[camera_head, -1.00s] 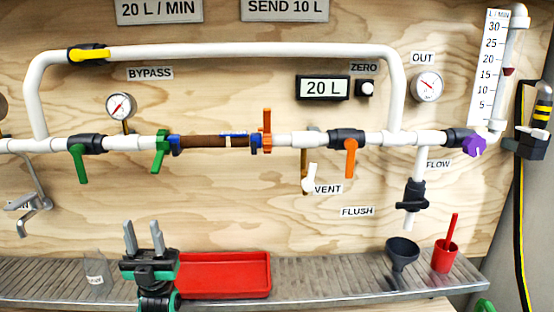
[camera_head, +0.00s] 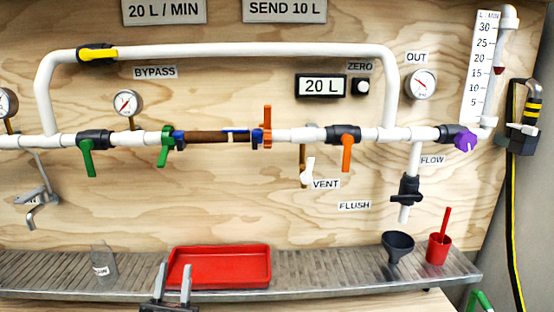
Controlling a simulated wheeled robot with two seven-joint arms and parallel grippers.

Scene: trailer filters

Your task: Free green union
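The green union (camera_head: 166,146) sits on the white pipe, at the left end of the brown filter section (camera_head: 215,137), with a dark blue collar (camera_head: 179,138) beside it. Its green wing points down. An orange union (camera_head: 267,128) is at the filter's right end, its wing pointing up. My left gripper (camera_head: 172,270) is at the bottom edge, in front of the red tray and well below the green union. Its two fingers point up, apart, with nothing between them. Most of its body is cut off. My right gripper is not in view.
A green-handled valve (camera_head: 88,157) hangs just left of the union. The yellow bypass valve (camera_head: 97,54) is above. An orange-handled valve (camera_head: 347,150) is to the right. A red tray (camera_head: 262,282), clear bottle (camera_head: 103,265), dark funnel (camera_head: 398,247) and red cup (camera_head: 438,250) stand on the ledge.

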